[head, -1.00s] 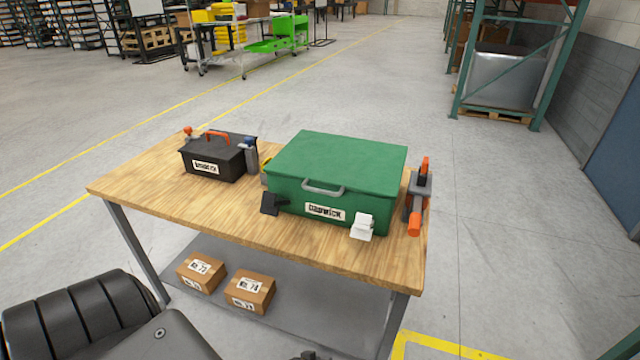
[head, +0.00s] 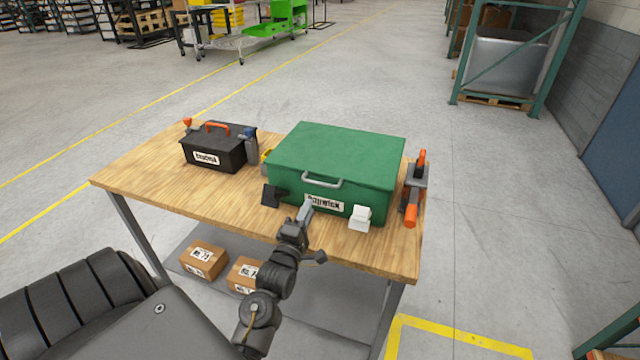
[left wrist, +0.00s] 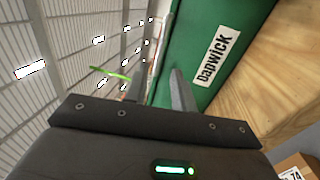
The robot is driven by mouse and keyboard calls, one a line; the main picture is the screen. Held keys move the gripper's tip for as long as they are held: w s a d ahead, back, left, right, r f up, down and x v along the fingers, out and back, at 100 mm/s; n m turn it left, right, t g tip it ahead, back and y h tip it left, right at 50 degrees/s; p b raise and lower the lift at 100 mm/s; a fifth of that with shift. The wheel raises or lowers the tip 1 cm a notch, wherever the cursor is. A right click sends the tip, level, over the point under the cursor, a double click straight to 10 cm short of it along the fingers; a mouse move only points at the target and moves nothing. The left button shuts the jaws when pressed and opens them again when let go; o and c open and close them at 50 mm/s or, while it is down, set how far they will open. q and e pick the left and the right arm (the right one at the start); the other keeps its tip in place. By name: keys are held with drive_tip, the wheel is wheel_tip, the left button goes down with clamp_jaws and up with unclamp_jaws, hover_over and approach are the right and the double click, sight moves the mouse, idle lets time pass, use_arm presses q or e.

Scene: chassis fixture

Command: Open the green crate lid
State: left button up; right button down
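The green crate (head: 335,165) stands on the wooden table with its lid (head: 340,145) closed. A grey handle (head: 322,182) sits on its front, above a white label that also shows in the left wrist view (left wrist: 218,55). My left gripper (head: 307,208) is at the crate's front, just below the handle, and covers part of the label. In the left wrist view its two fingers (left wrist: 158,90) are apart, with the green front wall close beside and beyond them. I cannot tell whether they touch the handle. My right gripper is not in view.
A black toolbox (head: 212,150) with an orange handle stands left of the crate on the table (head: 150,180). Cardboard boxes (head: 203,260) lie on the lower shelf.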

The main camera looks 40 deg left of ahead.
sight(320, 184)
use_arm(q)
drive_tip(key=p+x, duration=0.3)
drive_tip(key=x, duration=0.7)
drive_tip(key=shift+w+a+r, duration=0.1)
drive_tip(key=shift+w, duration=0.15)
clamp_jaws()
